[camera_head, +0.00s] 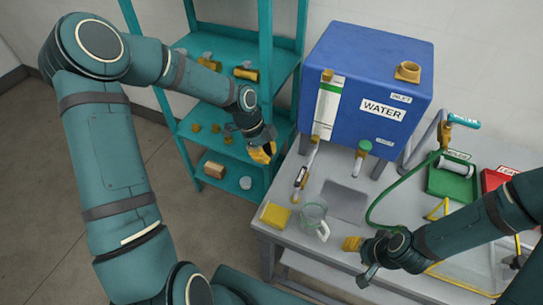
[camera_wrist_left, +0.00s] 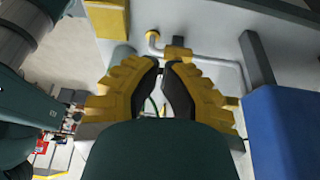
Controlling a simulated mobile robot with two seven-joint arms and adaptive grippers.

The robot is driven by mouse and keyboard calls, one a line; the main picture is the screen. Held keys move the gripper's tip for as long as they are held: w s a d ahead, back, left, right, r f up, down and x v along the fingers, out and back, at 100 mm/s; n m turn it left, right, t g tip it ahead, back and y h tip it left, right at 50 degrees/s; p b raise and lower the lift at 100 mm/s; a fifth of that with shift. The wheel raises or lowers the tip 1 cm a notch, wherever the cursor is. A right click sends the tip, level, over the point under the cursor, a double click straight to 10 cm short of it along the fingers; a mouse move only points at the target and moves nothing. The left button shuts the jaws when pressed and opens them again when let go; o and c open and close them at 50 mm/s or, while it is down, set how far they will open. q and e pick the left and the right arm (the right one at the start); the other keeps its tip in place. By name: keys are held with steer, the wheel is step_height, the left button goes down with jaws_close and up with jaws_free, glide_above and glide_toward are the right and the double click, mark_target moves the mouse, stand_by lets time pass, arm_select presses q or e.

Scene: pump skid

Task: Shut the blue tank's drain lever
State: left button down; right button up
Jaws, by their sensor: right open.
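The blue tank (camera_head: 360,75) is labelled WATER and stands on legs on the bench. Low on its front is a brass drain valve (camera_head: 358,164) with a green handle (camera_head: 364,146); I cannot tell the handle's exact angle. My left gripper (camera_head: 268,150) hangs left of the tank, in front of the teal shelf and apart from the valve. In the left wrist view its fingertips (camera_wrist_left: 161,68) are close together with nothing seen between them; blue shows at the right edge. My right gripper (camera_head: 354,244) is open and empty over the bench front, below the valve and right of the glass jug.
A glass jug (camera_head: 314,219) and a yellow sponge (camera_head: 275,216) sit on the bench's front left. A green hose (camera_head: 378,207) curves right of the valve. Green (camera_head: 452,181) and red (camera_head: 494,180) trays lie right.

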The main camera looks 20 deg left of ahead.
mark_target(301, 178)
steer(key=shift+f, duration=0.1)
steer(key=shift+r, duration=0.25)
arm_select(q)
steer(key=d+f, duration=0.6)
steer(key=f, duration=0.1)
steer(key=shift+d, duration=0.4)
steer(key=shift+s, duration=0.1)
steer(key=shift+d+n, duration=0.15)
steer(key=shift+n, duration=0.15)
arm_select(e)
steer(key=shift+f, duration=0.35)
